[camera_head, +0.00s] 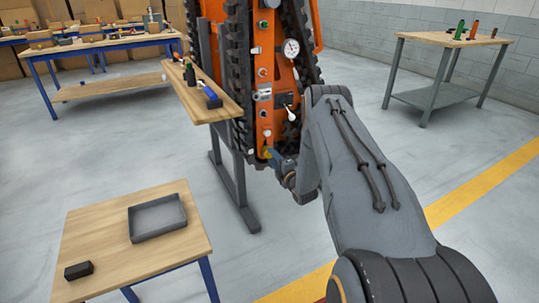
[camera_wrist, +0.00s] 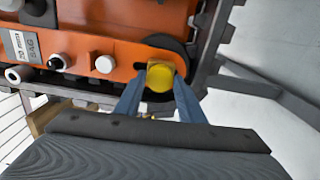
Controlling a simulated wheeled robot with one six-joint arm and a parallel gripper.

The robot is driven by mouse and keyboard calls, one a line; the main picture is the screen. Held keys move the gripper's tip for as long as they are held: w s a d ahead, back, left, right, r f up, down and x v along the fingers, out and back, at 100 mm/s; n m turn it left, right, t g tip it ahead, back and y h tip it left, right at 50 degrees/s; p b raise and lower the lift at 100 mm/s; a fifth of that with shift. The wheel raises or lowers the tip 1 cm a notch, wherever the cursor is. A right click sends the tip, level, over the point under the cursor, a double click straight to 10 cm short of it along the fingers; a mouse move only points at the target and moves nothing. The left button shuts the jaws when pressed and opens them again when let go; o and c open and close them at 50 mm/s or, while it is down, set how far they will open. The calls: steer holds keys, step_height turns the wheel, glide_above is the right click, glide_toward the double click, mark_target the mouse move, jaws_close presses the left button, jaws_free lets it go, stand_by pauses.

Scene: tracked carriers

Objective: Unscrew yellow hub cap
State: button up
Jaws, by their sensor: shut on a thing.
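The yellow hub cap (camera_wrist: 160,77) sits at the orange panel of the tracked carrier (camera_wrist: 120,33). My gripper (camera_wrist: 158,88) is shut on the cap, with one blue finger on each side of it. In the head view, the yellow cap (camera_head: 266,153) shows low on the upright orange carrier (camera_head: 265,75), partly hidden by my gripper (camera_head: 270,156). Whether the cap is still seated on its thread cannot be told.
White knobs (camera_wrist: 104,64) stand on the panel beside the cap. A wooden table (camera_head: 90,225) at lower left holds a grey tray (camera_head: 143,237) and a small black block (camera_head: 78,270). A narrow shelf table (camera_head: 221,113) stands left of the carrier. A grey-legged table (camera_head: 445,39) is at right.

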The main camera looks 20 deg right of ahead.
steer(key=shift+n, duration=0.6)
steer(key=shift+s+n+p, duration=0.15)
steer(key=shift+n+p, duration=0.2)
steer(key=shift+n, duration=1.45)
steer(key=shift+s, duration=0.1)
steer(key=shift+s+p, duration=0.8)
steer(key=shift+s, duration=0.4)
steer(key=shift+c, duration=0.2)
steer(key=shift+s, duration=0.2)
steer(key=s+p, duration=0.2)
steer(key=s, duration=0.1)
steer(key=shift+s+d, duration=0.1)
steer(key=shift+s, duration=0.1)
